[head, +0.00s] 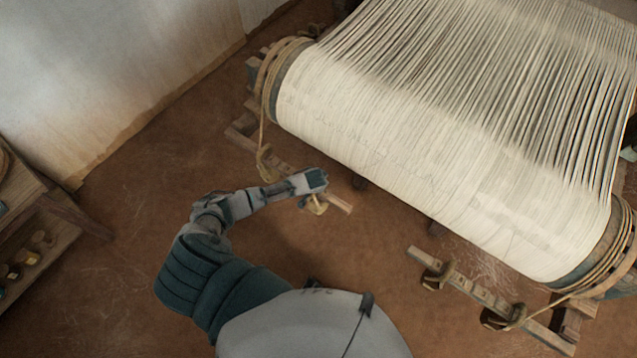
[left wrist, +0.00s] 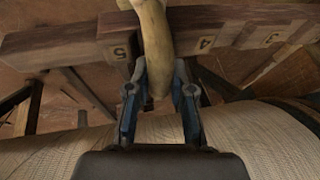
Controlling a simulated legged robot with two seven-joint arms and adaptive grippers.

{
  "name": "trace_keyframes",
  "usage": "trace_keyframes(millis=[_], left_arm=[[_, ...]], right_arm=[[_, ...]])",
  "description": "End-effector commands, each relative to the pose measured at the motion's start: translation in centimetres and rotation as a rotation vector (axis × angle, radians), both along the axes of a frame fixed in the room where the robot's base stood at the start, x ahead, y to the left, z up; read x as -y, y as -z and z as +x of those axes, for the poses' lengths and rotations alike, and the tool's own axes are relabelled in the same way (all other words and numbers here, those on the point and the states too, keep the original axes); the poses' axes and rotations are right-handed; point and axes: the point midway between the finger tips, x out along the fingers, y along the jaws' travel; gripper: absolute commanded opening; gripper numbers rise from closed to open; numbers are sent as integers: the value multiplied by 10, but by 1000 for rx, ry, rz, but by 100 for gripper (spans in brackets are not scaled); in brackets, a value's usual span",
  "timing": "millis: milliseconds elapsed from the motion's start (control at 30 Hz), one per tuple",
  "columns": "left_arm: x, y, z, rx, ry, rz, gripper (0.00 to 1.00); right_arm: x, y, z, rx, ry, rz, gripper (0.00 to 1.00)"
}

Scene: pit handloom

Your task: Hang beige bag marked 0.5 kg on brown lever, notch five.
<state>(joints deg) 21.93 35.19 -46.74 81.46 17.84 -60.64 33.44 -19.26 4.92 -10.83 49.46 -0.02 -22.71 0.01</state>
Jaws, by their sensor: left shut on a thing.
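The brown lever (head: 340,204) runs from the loom's left corner toward the middle of the floor, partly under my left gripper. In the left wrist view the lever (left wrist: 85,48) crosses the top and bears the numbers 5, 4 and 3. My left gripper (head: 318,181) is shut on a beige bag (head: 316,205) at the lever's free end. In the left wrist view the bag's beige upper part (left wrist: 154,45) stands between the fingers (left wrist: 157,90), across the lever just right of the 5. Whether it rests on the lever I cannot tell; its weight mark is not readable.
The loom's cloth beam (head: 420,170) with pale warp lies behind the lever. A rope (head: 262,140) hangs at the lever's left part. A second lever (head: 485,295) with hanging pieces is at lower right. A shelf (head: 60,235) stands left. Open floor lies between.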

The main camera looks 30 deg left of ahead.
Motion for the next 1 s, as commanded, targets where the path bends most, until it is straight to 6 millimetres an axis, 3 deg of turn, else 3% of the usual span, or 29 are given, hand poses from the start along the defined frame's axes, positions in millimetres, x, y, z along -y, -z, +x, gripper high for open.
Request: trace_keyframes(millis=[233,267,367,767,1000], left_arm=[[0,5,-2,-6,0,0,0],[0,5,-2,-7,0,0,27],[0,5,-2,-7,0,0,51],[1,0,-5,-7,1,0,51],[7,-37,-20,-5,3,0,51]], right_arm=[[0,0,0,-1,0,0,51],[0,0,-1,-1,0,0,51],[0,1,-1,-2,0,0,51],[-2,0,-2,-4,0,2,51],[-1,0,-2,-2,0,2,51]])
